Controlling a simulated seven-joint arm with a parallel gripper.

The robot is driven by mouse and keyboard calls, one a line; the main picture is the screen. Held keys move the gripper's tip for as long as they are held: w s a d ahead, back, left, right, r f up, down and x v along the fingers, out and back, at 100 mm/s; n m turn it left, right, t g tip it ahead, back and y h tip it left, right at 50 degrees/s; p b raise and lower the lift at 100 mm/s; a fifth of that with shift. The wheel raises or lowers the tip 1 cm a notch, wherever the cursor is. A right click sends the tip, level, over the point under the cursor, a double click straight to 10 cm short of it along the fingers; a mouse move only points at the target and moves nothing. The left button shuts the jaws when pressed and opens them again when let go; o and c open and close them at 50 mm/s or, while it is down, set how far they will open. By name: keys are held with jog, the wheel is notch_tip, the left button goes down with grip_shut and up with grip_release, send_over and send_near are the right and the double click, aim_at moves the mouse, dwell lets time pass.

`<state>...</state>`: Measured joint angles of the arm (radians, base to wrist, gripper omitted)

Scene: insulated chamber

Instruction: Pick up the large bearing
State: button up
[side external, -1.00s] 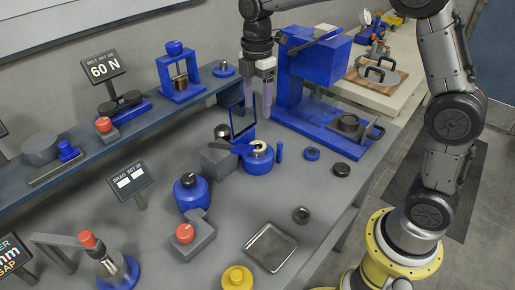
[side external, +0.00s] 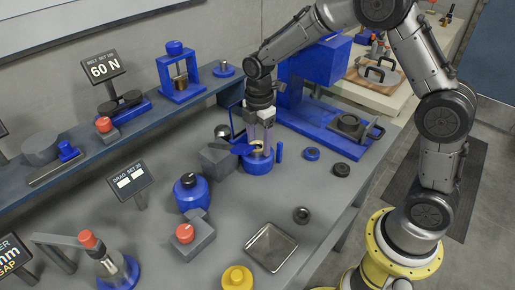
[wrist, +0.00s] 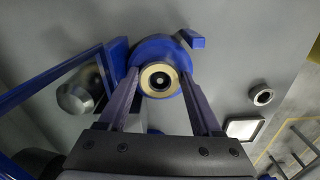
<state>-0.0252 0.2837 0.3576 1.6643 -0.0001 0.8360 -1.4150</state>
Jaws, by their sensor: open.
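My gripper (side external: 259,132) is open and points down over a round blue holder (side external: 257,163) on the bench. In the wrist view the fingers of my gripper (wrist: 161,82) stand on either side of the holder (wrist: 150,48). A cream ring (wrist: 160,80) with a dark middle and a bright centre sits in the holder, between the fingers. No finger visibly presses on it. A separate small metal ring (side external: 301,215) lies on the bench and also shows in the wrist view (wrist: 262,96). I cannot tell for certain which ring is the large bearing.
A blue-framed panel (wrist: 105,62) and a shiny rounded object (wrist: 77,95) stand close left of the fingers. A grey block (side external: 216,160) is beside the holder. A blue press (side external: 320,60) stands behind. A tray (side external: 270,247) lies at the front.

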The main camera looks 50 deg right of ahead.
jog(key=c, duration=1)
grip_shut()
jog(key=shift+r, duration=0.1)
